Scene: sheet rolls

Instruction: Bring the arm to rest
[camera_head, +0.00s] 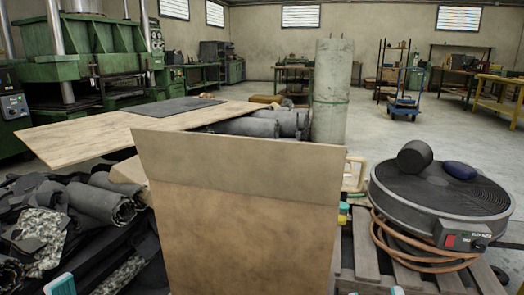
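A small teal and white piece (61,285) shows at the bottom left edge, and another one (397,290) at the bottom edge right of centre. Dark sheet rolls (95,203) lie in a pile at the left. More grey rolls (258,126) lie behind the big upright board.
A large brown board (240,225) stands close in front. A flat wooden sheet (85,137) lies behind it. A round black machine (440,197) with a dark roll (414,158) on top sits on a pallet (365,255). A grey column (331,92) stands behind; open floor lies beyond.

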